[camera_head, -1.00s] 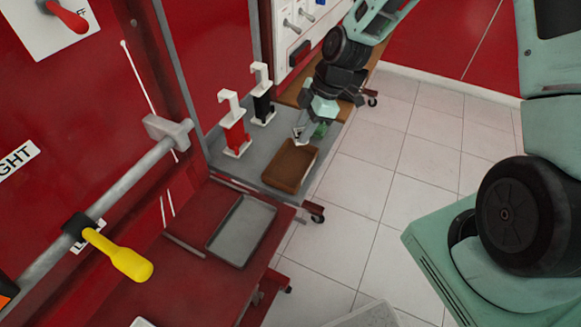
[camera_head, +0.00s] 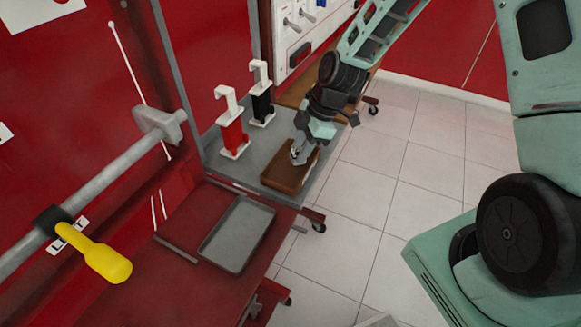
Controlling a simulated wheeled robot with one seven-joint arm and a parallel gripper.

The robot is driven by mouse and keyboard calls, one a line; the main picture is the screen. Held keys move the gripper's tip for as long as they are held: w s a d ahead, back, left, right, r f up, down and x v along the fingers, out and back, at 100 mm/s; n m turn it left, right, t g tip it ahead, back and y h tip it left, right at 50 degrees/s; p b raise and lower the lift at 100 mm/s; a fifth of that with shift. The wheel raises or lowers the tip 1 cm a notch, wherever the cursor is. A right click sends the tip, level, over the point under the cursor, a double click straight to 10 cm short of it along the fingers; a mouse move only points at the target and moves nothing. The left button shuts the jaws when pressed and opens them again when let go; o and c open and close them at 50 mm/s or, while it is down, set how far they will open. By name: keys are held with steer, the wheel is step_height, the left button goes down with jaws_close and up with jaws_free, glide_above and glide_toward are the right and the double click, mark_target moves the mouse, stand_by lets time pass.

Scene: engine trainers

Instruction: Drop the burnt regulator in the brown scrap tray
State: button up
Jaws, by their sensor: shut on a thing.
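The brown scrap tray (camera_head: 283,185) sits on the grey bench top, near its right edge. My gripper (camera_head: 298,157) is over the back part of the tray, pointing down. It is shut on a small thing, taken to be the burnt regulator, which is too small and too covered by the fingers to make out. I cannot tell whether the held thing touches the tray floor.
A red holder (camera_head: 232,135) and a black holder (camera_head: 262,105), both with white hooked tops, stand left of the tray. An empty grey tray (camera_head: 238,235) lies on the red bench in front. A yellow-handled lever (camera_head: 100,258) juts out at left.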

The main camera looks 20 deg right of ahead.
steer(key=o, duration=1.1)
steer(key=p+v, duration=0.1)
steer(key=v, duration=1.6)
steer(key=shift+d+r, duration=0.1)
steer(key=shift+r, duration=0.15)
steer(key=s+a+r+m+h+p, duration=0.1)
steer(key=s+a+m, duration=0.2)
steer(key=s+a, duration=0.2)
steer(key=s+a+r+m+h+p, duration=0.1)
steer(key=s+a, duration=0.4)
steer(key=s, duration=0.6)
steer(key=s+a+r+m+h+p, duration=0.1)
steer(key=s+a+r+m, duration=0.2)
steer(key=s+a+m, duration=0.2)
steer(key=shift+s+a+g+h, duration=0.1)
steer(key=shift+s+g+h, duration=0.1)
steer(key=shift+s, duration=0.75)
steer(key=shift+s+a+g+h, duration=0.1)
steer(key=shift+s+h, duration=0.1)
steer(key=shift+s, duration=0.7)
